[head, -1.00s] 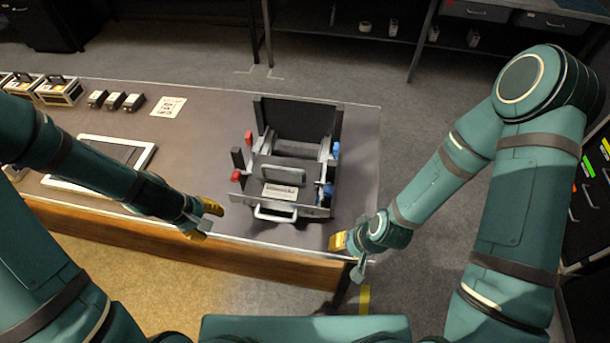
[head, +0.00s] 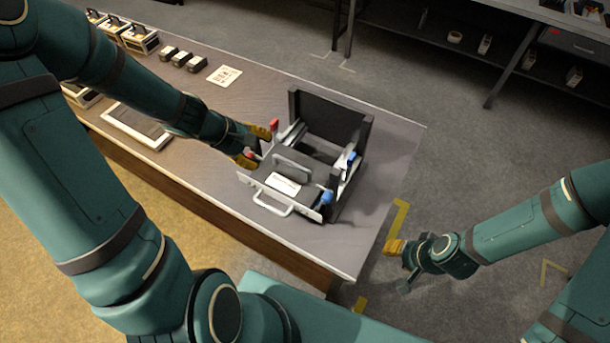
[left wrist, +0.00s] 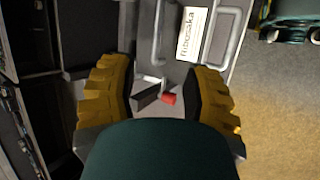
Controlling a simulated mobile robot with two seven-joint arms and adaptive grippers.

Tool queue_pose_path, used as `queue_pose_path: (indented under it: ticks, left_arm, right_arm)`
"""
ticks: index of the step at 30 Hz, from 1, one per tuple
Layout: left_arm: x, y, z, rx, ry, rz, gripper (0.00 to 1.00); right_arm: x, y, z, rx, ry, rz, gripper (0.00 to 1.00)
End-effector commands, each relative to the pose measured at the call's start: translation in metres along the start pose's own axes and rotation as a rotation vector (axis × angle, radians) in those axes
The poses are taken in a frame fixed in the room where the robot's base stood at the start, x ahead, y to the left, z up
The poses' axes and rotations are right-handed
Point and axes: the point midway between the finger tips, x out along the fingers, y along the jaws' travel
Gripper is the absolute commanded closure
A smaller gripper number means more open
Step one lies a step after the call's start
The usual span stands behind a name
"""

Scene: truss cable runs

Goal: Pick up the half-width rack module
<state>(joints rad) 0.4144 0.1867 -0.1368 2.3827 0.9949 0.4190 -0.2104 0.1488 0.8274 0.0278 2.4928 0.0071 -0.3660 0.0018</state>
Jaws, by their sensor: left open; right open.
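The rack module (head: 291,163), a grey unit with a white label and a silver front handle (head: 271,203), sits in a dark open frame (head: 330,118) on the table. Red-tipped levers (head: 274,125) are on its left side and blue-tipped ones (head: 327,197) on its right. My left gripper (head: 254,147) is open at the module's left side, by the red levers. In the left wrist view, a dark lever with a red tip (left wrist: 168,99) shows between its yellow fingers (left wrist: 158,80); contact cannot be told. My right gripper (head: 399,267) is open and empty, off the table's right edge.
On the table (head: 375,185), a flat framed panel (head: 135,126), several small black blocks (head: 183,58), a printed card (head: 224,76) and handled boxes (head: 137,38) lie left of the frame. Shelving (head: 500,45) stands behind. Floor (head: 465,165) is open to the right.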

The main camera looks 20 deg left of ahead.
Motion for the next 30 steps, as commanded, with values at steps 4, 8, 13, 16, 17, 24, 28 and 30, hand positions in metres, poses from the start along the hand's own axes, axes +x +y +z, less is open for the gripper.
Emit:
queue_pose_path:
  ticks: [4, 8, 13, 16, 17, 24, 28, 30]
  left_arm:
    - [0.011, 0.0, -0.001, -0.003, -0.001, 0.004, 0.52]
    - [0.037, -0.001, -0.001, -0.003, -0.002, 0.003, 0.52]
    - [0.068, -0.001, -0.001, -0.002, -0.002, 0.003, 0.52]
    - [0.079, 0.0, -0.001, -0.002, -0.001, 0.003, 0.52]
    - [0.081, 0.0, -0.001, -0.002, 0.0, 0.003, 0.52]
    - [0.098, 0.002, 0.0, -0.002, -0.002, 0.003, 0.52]
    - [0.118, 0.002, 0.001, -0.002, -0.002, 0.002, 0.52]
    - [0.128, 0.002, 0.001, -0.001, -0.001, 0.003, 0.52]
  right_arm:
    - [0.006, 0.002, 0.001, -0.001, 0.0, 0.0, 0.58]
    - [0.018, 0.006, 0.002, -0.001, 0.0, 0.002, 0.58]
    - [0.033, 0.011, 0.004, 0.0, 0.0, 0.006, 0.58]
    - [0.037, 0.012, 0.005, 0.0, 0.0, 0.007, 0.58]
    - [0.038, 0.013, 0.005, 0.0, 0.0, 0.007, 0.58]
    - [0.044, 0.015, 0.005, -0.001, 0.0, 0.008, 0.58]
    - [0.052, 0.017, 0.006, -0.001, 0.0, 0.01, 0.58]
    - [0.057, 0.019, 0.008, -0.001, -0.002, 0.01, 0.58]
